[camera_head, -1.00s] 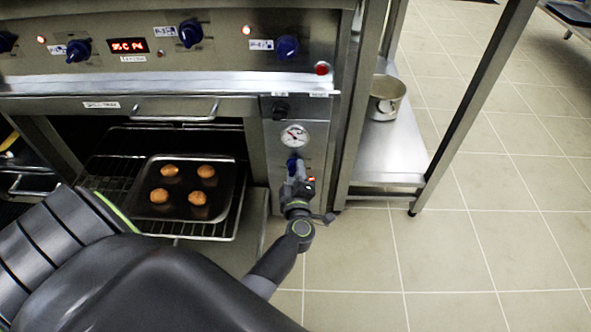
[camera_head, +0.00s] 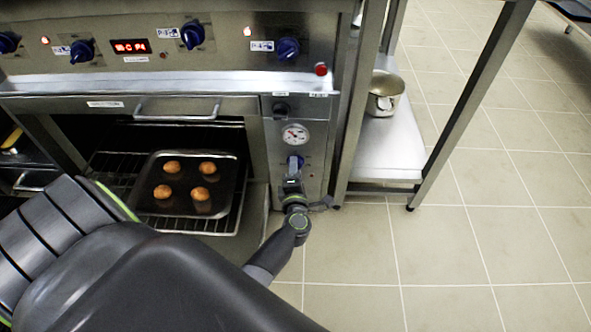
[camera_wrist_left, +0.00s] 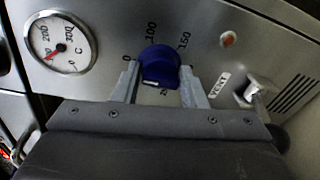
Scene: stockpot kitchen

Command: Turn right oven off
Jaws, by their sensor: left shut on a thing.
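The right oven's control panel (camera_head: 312,141) carries a round dial gauge (camera_head: 295,135) and, below it, a blue knob (camera_head: 295,159) mostly covered by my left gripper (camera_head: 293,174). In the left wrist view the blue knob (camera_wrist_left: 160,62) sits between the two fingers of my left gripper (camera_wrist_left: 160,84), which is shut on it. Numbers ring the knob, and its white mark points down toward the gripper. A small reddish lamp (camera_wrist_left: 228,39) is right of the knob. The gauge (camera_wrist_left: 60,43) is at its left. My right gripper is not in view.
The open oven holds a tray (camera_head: 150,205) of several buns. Blue knobs (camera_head: 288,48) and a red display (camera_head: 131,46) line the panel above. A steel shelf (camera_head: 385,165) with a pot (camera_head: 385,95) stands to the right. Tiled floor (camera_head: 480,240) is clear.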

